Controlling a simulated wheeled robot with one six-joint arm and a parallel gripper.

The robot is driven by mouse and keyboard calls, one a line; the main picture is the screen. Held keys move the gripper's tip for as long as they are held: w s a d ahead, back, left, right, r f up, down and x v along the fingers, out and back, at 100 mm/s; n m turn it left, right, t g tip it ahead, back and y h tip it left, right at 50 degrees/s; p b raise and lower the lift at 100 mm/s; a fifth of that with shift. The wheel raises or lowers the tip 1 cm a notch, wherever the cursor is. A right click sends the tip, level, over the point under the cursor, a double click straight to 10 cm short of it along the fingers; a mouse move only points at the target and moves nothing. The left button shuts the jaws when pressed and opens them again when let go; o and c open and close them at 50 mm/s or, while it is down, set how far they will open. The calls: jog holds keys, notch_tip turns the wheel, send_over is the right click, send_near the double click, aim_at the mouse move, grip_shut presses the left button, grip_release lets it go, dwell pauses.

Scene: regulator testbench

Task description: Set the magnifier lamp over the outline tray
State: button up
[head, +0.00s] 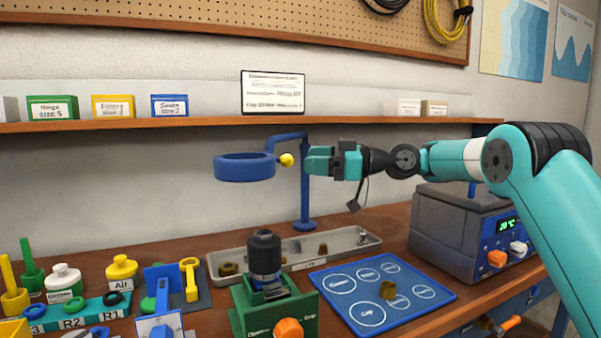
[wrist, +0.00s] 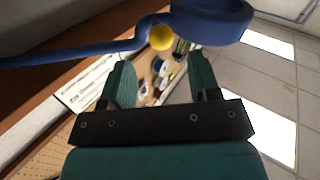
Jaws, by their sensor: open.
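The magnifier lamp has a blue ring head (head: 245,167), a blue post (head: 305,190) and a yellow knob (head: 287,160). The ring hangs left of the post, behind and left of the blue outline tray (head: 340,272), which has white labelled circles. In the wrist view, the knob (wrist: 160,37) shows ahead of the gap between my fingers (wrist: 160,75), with the ring (wrist: 212,22) beyond; contact is not visible.
A long grey tray (head: 345,240) with small parts lies behind the outline tray. A green fixture (head: 300,308) with a black-topped part stands left of it. A grey device (head: 445,235) with a display stands at right. A shelf (head: 200,123) with small boxes runs behind.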

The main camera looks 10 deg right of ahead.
jog(key=b+v, duration=0.2)
jog(key=b, duration=0.4)
jog(key=shift+s+f, duration=0.15)
jog(key=shift+c, duration=0.5)
